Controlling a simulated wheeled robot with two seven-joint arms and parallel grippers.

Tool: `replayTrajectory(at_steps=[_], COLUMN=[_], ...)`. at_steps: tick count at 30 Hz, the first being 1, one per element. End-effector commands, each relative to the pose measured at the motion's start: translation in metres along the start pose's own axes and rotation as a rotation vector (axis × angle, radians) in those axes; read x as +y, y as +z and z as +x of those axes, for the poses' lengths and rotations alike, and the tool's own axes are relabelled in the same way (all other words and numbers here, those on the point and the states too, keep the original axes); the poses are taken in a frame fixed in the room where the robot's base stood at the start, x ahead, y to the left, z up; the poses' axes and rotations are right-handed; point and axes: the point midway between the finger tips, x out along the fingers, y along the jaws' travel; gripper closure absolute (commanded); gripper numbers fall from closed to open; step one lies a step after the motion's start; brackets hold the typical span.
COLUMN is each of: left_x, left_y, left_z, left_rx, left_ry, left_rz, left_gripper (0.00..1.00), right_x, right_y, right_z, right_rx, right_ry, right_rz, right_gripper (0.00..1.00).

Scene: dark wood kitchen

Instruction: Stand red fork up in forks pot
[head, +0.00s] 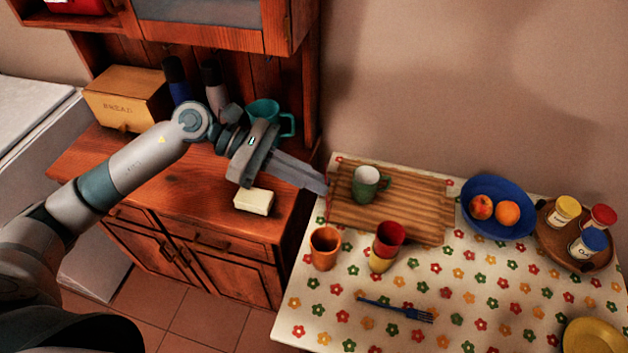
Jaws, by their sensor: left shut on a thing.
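My left gripper (325,187) reaches in from the left and is shut on the red fork (328,206). The fork shows only as a thin red strip hanging down from the fingertips, roughly upright. It is above and behind an orange-brown pot (325,262), which stands on the flowered tablecloth near the table's left edge; this looks like the forks pot. In the picture the fork's lower end is close to the pot's rim, but I cannot tell the gap in depth. My right gripper is not in view.
A wooden board (415,222) holds a green mug (367,186). A blue fork (392,308) lies in front. A blue fruit bowl (493,228) and jar tray (560,251) stand right.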

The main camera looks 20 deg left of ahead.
Motion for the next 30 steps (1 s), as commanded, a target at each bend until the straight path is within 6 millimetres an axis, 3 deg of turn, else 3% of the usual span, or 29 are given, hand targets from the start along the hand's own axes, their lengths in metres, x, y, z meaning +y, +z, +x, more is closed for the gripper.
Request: replayTrajectory(at_steps=[14, 30], left_x=[0.000, 0.000], left_y=[-0.004, -0.033], left_z=[0.002, 0.014], left_rx=[0.001, 0.001], left_ry=[0.000, 0.000], left_rz=[-0.002, -0.002], left_gripper=[1.00, 1.00], right_x=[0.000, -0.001], right_y=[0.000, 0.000], right_z=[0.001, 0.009], right_rx=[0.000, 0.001], right_ry=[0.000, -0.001], right_rz=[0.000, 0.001], right_gripper=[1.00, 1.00])
